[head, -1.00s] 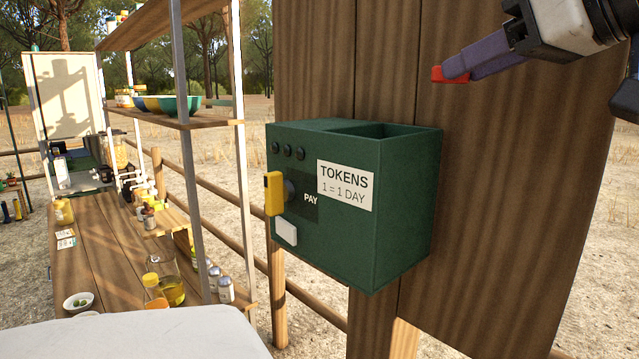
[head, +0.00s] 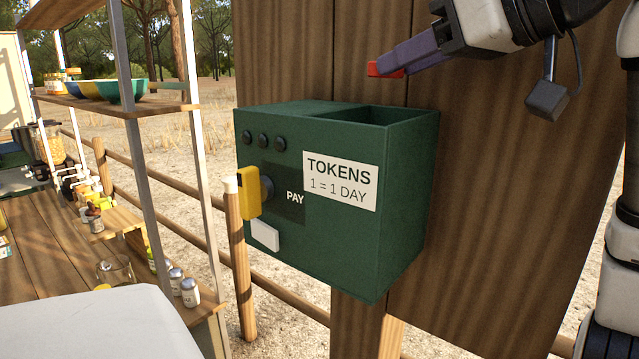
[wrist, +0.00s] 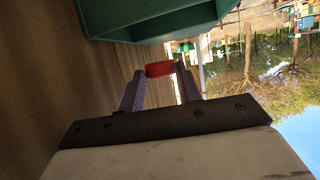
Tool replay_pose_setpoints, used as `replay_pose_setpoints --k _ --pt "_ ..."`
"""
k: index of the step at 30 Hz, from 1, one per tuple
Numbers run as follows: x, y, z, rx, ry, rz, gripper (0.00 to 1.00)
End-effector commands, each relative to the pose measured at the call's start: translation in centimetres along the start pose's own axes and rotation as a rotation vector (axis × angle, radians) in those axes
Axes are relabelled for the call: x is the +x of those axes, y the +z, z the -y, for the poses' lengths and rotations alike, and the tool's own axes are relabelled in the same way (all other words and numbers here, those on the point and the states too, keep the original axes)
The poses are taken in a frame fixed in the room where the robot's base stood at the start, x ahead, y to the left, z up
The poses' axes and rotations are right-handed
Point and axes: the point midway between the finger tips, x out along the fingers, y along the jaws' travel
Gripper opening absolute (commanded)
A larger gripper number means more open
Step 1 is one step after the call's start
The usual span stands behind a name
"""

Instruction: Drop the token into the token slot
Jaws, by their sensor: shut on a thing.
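My gripper (head: 392,67) is shut on a small red token (head: 384,69), held at the fingertips. The token also shows between the two purple fingers in the wrist view (wrist: 160,69). The green token box (head: 300,225) is fixed to a wooden board and has a label reading "TOKENS 1 = 1 DAY" (head: 340,182). Its top has a rectangular opening (head: 385,115) at the right. The token is above and apart from the box, near the opening in the head view. In the wrist view the green box (wrist: 150,25) lies just beyond the token.
The box front has a yellow handle (head: 248,192), a white button (head: 265,235) and a row of dark knobs. The wooden board (head: 480,230) stands close behind the gripper. A shelf (head: 120,105) with bowls and a wooden counter (head: 50,260) are at the left.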

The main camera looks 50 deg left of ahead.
Motion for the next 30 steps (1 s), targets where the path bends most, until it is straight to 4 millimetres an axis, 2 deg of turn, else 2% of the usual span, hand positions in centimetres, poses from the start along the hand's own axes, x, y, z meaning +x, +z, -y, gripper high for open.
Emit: replay_pose_setpoints --k 9,20,21,27,30 --pt "1.2 3.0 -0.1 0.000 0.000 0.000 0.13" --pt "1.4 3.5 0.0 0.000 0.000 0.000 0.13" --pt "1.4 3.5 0.0 0.000 0.000 0.000 0.35" --pt "1.4 3.5 0.0 -0.001 0.000 0.000 0.59" --pt "1.4 3.5 0.0 -0.001 0.000 0.000 0.59"
